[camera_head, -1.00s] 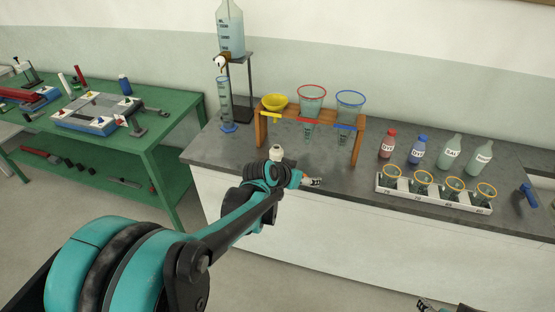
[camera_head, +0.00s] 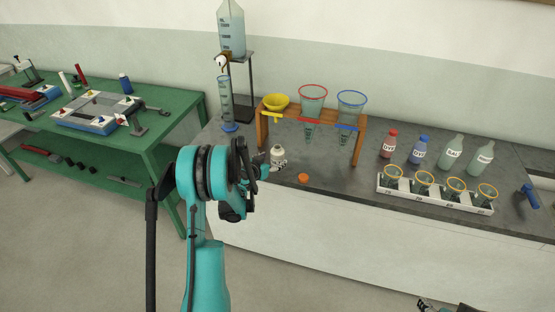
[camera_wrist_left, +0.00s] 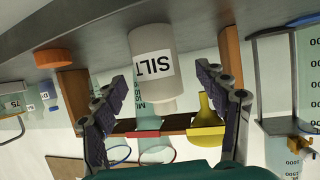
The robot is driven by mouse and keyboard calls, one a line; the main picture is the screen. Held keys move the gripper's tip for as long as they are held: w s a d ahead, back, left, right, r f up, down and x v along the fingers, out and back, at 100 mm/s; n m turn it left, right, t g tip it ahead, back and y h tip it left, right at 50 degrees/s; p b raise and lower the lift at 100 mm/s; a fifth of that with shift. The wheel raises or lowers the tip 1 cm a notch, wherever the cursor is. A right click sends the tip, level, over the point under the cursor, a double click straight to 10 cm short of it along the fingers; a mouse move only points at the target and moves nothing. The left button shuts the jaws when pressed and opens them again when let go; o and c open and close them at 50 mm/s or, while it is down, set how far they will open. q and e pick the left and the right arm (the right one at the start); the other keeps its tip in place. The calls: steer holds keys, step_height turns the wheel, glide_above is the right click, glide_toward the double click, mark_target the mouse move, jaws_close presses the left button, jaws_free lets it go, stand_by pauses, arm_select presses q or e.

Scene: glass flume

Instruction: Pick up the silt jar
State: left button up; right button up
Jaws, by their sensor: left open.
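The silt jar (camera_head: 278,157), a small white jar with a pale cap, stands on the grey bench in front of the funnel stand. The left wrist view, which is upside down, shows its SILT label (camera_wrist_left: 153,65). My left gripper (camera_head: 264,166) is beside the jar on its left in the head view, partly hidden by my arm. In the left wrist view its two fingers (camera_wrist_left: 160,82) are open, one on each side of the jar in the picture, with a gap on both sides. A small part of my right gripper (camera_head: 428,306) shows at the bottom edge.
The wooden stand (camera_head: 358,140) with yellow, red-rimmed and blue-rimmed funnels is close behind the jar. An orange disc (camera_head: 303,178) lies to its right. A white rack (camera_head: 435,198) with several cups and several bottles are farther right. A retort stand (camera_head: 250,90) is at the left.

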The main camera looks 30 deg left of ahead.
mark_target(276, 150)
arm_select(q)
steer(key=b+x, duration=0.1)
steer(key=x, duration=0.3)
steer(key=shift+w+d+f, duration=0.1)
steer(key=shift+w+f, duration=0.05)
steer(key=shift+w, duration=0.1)
steer(key=shift+s, duration=0.1)
steer(key=c, duration=1.5)
steer(key=shift+o, duration=0.2)
step_height(276, 150, up, 5)
steer(key=shift+d+p, duration=0.15)
steer(key=shift+p, duration=0.75)
steer(key=s+d+r+p, duration=0.1)
steer(key=d+r, duration=0.2)
steer(key=d, duration=0.2)
steer(key=s+d+r+p, duration=0.1)
steer(key=s+d+r, duration=0.1)
steer(key=d, duration=0.4)
steer(key=shift+s+r, duration=0.25)
steer(key=shift+r, duration=0.35)
